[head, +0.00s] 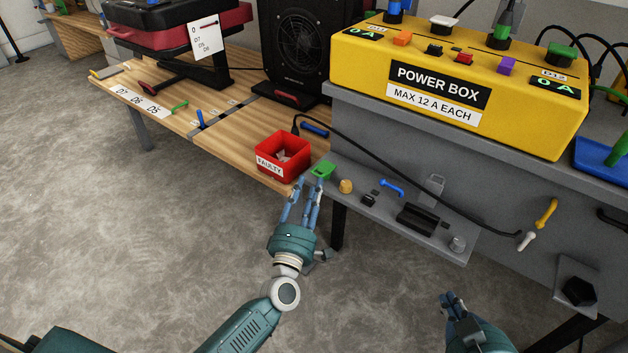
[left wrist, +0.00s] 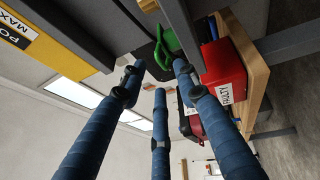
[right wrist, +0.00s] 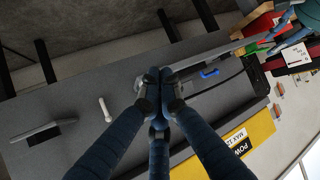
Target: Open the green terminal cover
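A small green terminal cover (head: 323,171) sits at the left end of the narrow grey shelf, next to the red bin. My left gripper (head: 305,190) is at the shelf's left end, close to the cover, with its fingers apart. In the left wrist view the green cover (left wrist: 166,45) shows just beyond the spread fingertips, with no clear grip on it. I cannot tell whether a finger touches it. Whether the cover is raised is too small to tell. My right gripper (head: 455,305) is low at the lower right, its fingertips together and empty in the right wrist view (right wrist: 160,75).
The red bin marked FAULTY (head: 283,156) stands on the wooden table left of the cover. An orange knob (head: 346,186) and a blue handle (head: 391,187) are along the grey shelf (head: 400,222). A black cable hangs across it. The yellow power box (head: 450,85) stands above.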

